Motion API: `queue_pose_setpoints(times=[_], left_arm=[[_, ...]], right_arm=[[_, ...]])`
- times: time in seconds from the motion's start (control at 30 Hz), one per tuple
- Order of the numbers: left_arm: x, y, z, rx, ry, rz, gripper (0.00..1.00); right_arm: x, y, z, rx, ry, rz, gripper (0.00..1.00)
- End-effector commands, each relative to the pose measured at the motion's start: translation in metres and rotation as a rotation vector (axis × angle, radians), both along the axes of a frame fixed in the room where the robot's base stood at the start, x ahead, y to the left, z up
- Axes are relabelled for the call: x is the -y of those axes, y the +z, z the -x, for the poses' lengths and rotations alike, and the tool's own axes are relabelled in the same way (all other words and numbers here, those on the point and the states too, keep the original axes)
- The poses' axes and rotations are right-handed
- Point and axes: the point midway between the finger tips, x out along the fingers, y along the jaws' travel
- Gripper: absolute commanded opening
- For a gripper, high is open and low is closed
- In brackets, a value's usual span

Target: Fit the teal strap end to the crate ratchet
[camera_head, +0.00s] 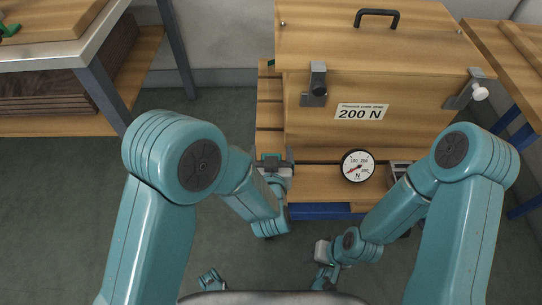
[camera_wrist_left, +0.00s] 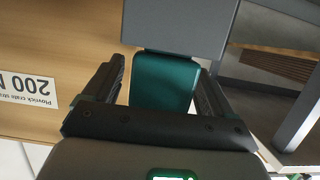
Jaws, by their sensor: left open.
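The teal strap end (camera_wrist_left: 165,82) shows in the left wrist view, hanging from a grey block (camera_wrist_left: 180,25). It lies between the two fingers of my left gripper (camera_wrist_left: 165,95), which are apart, with a gap on each side of the strap. In the head view my left gripper (camera_head: 272,160) is at the crate's lower left corner and hides most of the strap end. A grey bracket with a black knob (camera_head: 317,85) is on the crate's front; I cannot tell whether it is the ratchet. My right gripper (camera_head: 322,252) is low at centre, its fingers unclear.
The wooden crate (camera_head: 420,105) has a 200 N label (camera_head: 361,112) and a black lid handle (camera_head: 377,18). A round gauge (camera_head: 357,165) stands before it. A grey metal piece (camera_head: 400,172) is partly behind my right arm. A bench (camera_head: 60,45) stands left; the floor between is clear.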

Motion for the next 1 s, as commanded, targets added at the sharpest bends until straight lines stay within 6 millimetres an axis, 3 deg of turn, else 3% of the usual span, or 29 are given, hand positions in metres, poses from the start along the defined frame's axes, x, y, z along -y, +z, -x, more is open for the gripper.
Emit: queue_pose_setpoints(times=[0.27,0.3,0.47,0.77,1.0], left_arm=[[0.0,-0.001,0.004,-0.001,0.0,0.0,0.85],[0.0,-0.001,0.004,-0.001,0.0,0.0,0.79],[0.001,0.0,0.005,-0.001,0.0,0.0,0.28],[0.001,0.001,0.003,0.001,0.0,0.0,0.28],[0.001,0.028,0.001,0.003,-0.001,0.001,0.28]], right_arm=[[0.0,0.0,0.0,0.0,0.0,0.0,0.43],[0.0,0.0,0.0,0.0,0.0,0.0,0.43],[0.0,0.0,0.0,0.0,0.0,0.0,0.43],[0.0,0.001,0.0,0.0,0.0,0.0,0.43],[-0.002,0.012,0.002,-0.004,0.007,-0.002,0.43]])
